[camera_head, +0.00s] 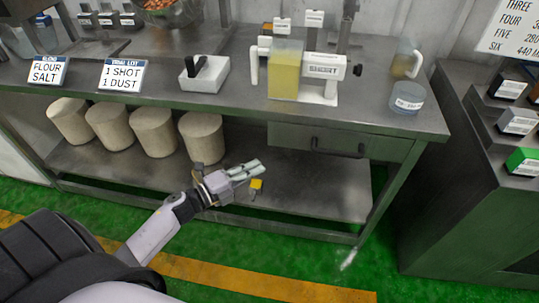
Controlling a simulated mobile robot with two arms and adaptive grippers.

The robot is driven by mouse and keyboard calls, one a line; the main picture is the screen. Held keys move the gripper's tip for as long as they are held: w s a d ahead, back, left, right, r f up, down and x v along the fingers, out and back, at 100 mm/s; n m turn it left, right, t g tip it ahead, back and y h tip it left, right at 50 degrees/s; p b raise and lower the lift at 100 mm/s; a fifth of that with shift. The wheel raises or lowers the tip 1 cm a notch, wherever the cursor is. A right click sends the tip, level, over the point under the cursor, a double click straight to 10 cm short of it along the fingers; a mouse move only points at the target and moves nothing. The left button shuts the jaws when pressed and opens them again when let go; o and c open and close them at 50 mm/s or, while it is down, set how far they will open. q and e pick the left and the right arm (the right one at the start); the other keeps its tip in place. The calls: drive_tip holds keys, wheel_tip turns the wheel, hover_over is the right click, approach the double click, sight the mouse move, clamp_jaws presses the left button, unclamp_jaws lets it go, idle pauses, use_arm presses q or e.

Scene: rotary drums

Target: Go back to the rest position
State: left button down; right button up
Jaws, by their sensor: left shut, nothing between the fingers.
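My left gripper (252,168) is in front of the workbench (225,97), below its top and over the lower shelf in the picture. Its light-coloured fingers are together and hold nothing. My left arm reaches in from the lower left. A small yellow piece (256,184) shows just below the fingers; I cannot tell what it belongs to. My right gripper is not in the picture.
Several beige drums (153,132) stand on the lower shelf (310,195). A dark cabinet (460,180) is at right. Green floor (300,262) in front is clear.

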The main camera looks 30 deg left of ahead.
use_arm(q)
drive_tip(key=s+a+f+n+g+y+p, duration=0.1)
drive_tip(key=s+f+n+g+y, duration=0.25)
drive_tip(key=f, duration=0.65)
drive_tip(key=s+a+f+n+y, duration=0.1)
drive_tip(key=s+f+n+y, duration=0.1)
drive_tip(key=s+f+n, duration=0.55)
drive_tip(key=s+a+f+n+g+y+p, duration=0.1)
drive_tip(key=f+n+g+y, duration=0.15)
drive_tip(key=f, duration=0.95)
drive_tip(key=s+d+f+n+g, duration=0.2)
drive_tip(key=s+f, duration=0.3)
drive_tip(key=s, duration=0.5)
drive_tip(key=s+d+f+n+g, duration=0.3)
drive_tip(key=s+d+f+g, duration=0.1)
drive_tip(key=s, duration=0.5)
drive_tip(key=s+d+f+n+g+p, duration=0.1)
drive_tip(key=s+f, duration=0.4)
drive_tip(key=s, duration=0.5)
drive_tip(key=shift+s+d+f+n+g, duration=0.35)
drive_tip(key=shift+d+n+g, duration=0.4)
drive_tip(key=shift+d+g, duration=0.2)
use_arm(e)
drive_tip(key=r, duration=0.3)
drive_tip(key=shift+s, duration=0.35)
